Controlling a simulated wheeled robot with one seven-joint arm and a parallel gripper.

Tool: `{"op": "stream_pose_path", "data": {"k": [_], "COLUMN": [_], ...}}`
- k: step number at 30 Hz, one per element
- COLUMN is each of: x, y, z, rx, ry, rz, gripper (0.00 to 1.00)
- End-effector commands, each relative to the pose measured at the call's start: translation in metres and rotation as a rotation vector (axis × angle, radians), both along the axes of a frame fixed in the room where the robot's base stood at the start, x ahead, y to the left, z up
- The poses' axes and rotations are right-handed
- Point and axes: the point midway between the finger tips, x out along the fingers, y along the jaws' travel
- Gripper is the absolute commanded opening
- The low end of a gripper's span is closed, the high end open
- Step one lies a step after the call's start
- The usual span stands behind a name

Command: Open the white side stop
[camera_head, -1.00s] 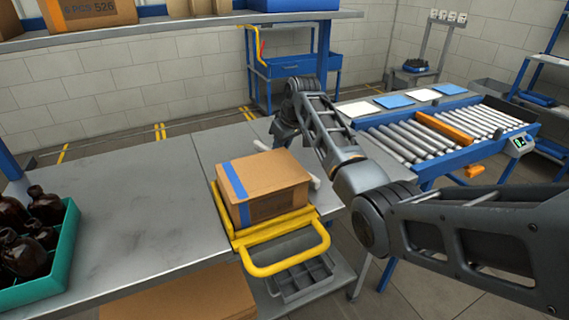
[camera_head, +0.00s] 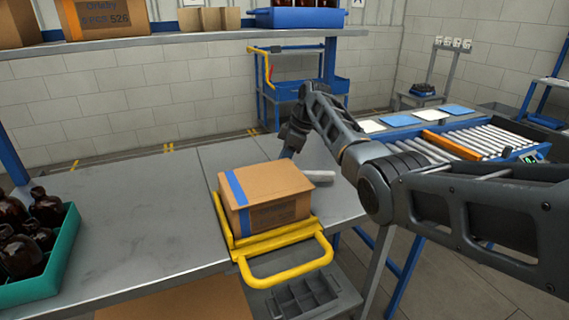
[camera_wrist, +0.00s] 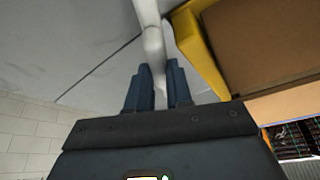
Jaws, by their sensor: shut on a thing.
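The white side stop (camera_head: 318,176) is a pale rounded bar beside the far right side of the cardboard box (camera_head: 262,196). Its right end shows in the head view; the rest is hidden behind the box and my arm. In the wrist view the white bar (camera_wrist: 152,40) runs down between the two blue fingers of my gripper (camera_wrist: 158,66), which is shut on it. In the head view my gripper (camera_head: 287,152) is just behind the box and partly hidden by it.
The box sits on a yellow frame (camera_head: 284,275) with a handle at the table's front edge. A teal crate (camera_head: 62,262) of amber bottles stands at the left. The metal table between (camera_head: 135,215) is clear. A roller conveyor (camera_head: 485,138) is at the back right.

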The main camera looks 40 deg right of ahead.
Motion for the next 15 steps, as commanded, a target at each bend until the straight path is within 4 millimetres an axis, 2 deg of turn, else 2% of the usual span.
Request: {"op": "stream_pose_path", "data": {"k": [15], "x": [-0.0007], "y": [0.0006], "z": [-0.0003], "rx": [-0.001], "ry": [0.002], "rz": [0.086], "gripper": [0.00]}}
